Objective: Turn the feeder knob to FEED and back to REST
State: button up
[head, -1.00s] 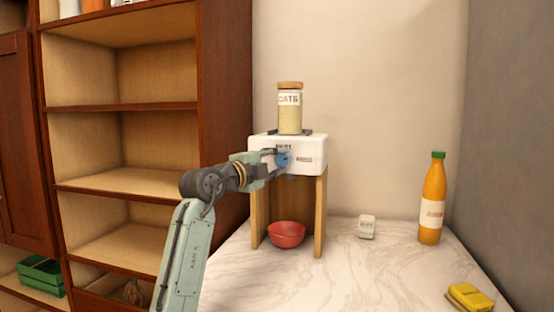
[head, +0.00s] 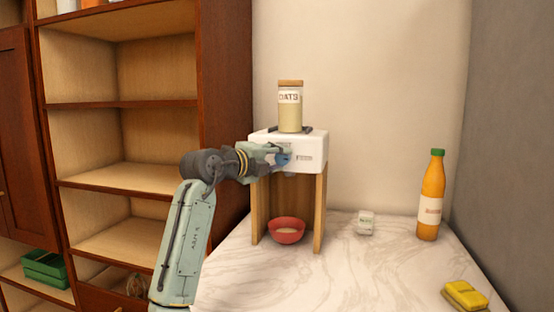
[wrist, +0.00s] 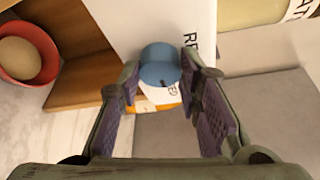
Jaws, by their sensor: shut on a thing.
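The white feeder (head: 310,140) stands on wooden legs, with a jar of oats (head: 290,110) upright on top. The blue knob (head: 283,159) is on its front face. In the wrist view the knob (wrist: 160,62) sits between the fingertips of my gripper (wrist: 160,74), which is shut on it. Parts of the REST and FEED labels show beside the knob; its pointer cannot be made out. A red bowl (head: 287,237) stands below the feeder. It also shows in the wrist view (wrist: 48,50), with a pale beige heap inside.
An orange bottle (head: 431,205), a small white labelled item (head: 366,223) and a yellow sponge (head: 464,295) are on the marble counter (head: 350,280) to the right. A wooden shelf unit (head: 130,107) stands left. The counter's front middle is clear.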

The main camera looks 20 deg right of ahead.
jog(key=o, duration=1.1)
jog(key=shift+o, duration=0.2)
jog(key=v, duration=1.2)
